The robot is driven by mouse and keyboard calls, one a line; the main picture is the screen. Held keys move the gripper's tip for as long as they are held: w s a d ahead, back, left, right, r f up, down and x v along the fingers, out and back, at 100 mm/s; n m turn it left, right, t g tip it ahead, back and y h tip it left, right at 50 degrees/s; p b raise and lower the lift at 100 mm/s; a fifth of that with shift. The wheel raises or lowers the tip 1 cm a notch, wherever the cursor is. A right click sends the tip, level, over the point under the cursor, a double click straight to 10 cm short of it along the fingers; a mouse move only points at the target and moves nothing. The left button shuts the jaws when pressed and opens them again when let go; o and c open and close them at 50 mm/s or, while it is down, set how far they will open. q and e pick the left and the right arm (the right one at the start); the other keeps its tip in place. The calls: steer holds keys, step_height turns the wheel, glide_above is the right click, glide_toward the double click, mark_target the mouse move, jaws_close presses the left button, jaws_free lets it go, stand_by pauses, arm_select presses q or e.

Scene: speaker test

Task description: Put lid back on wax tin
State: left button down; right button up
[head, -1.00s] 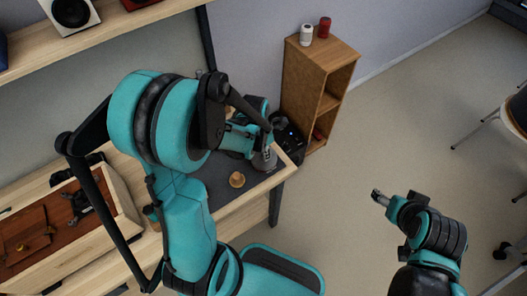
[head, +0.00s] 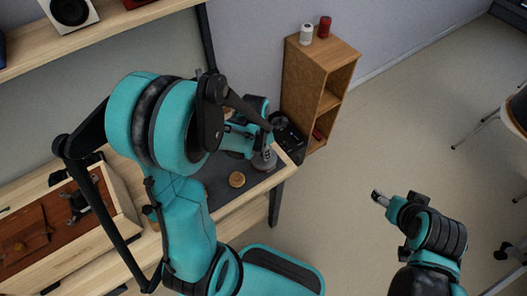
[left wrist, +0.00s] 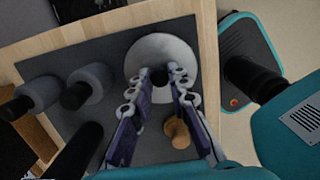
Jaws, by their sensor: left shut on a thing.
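My left gripper (left wrist: 169,74) is shut on a pale grey round piece (left wrist: 152,49), which looks like the tin's lid or the tin itself; I cannot tell which. The fingers cover part of it. In the head view the grey piece (head: 264,159) is below my left gripper (head: 266,146), at the right end of the dark mat; I cannot tell whether it touches the mat.
The dark mat (left wrist: 62,60) lies on the wooden bench. Two grey cylinders with black ends (left wrist: 40,92) (left wrist: 88,84) stand on its left part. A wooden tray (head: 125,218) is at the bench's left. A wooden shelf unit (head: 300,98) stands beyond the bench.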

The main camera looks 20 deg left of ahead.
arm_select(q)
steer(key=c, duration=0.9)
jaws_free()
steer(key=shift+r+p, duration=2.7)
steer(key=shift+r, duration=0.8)
jaws_close()
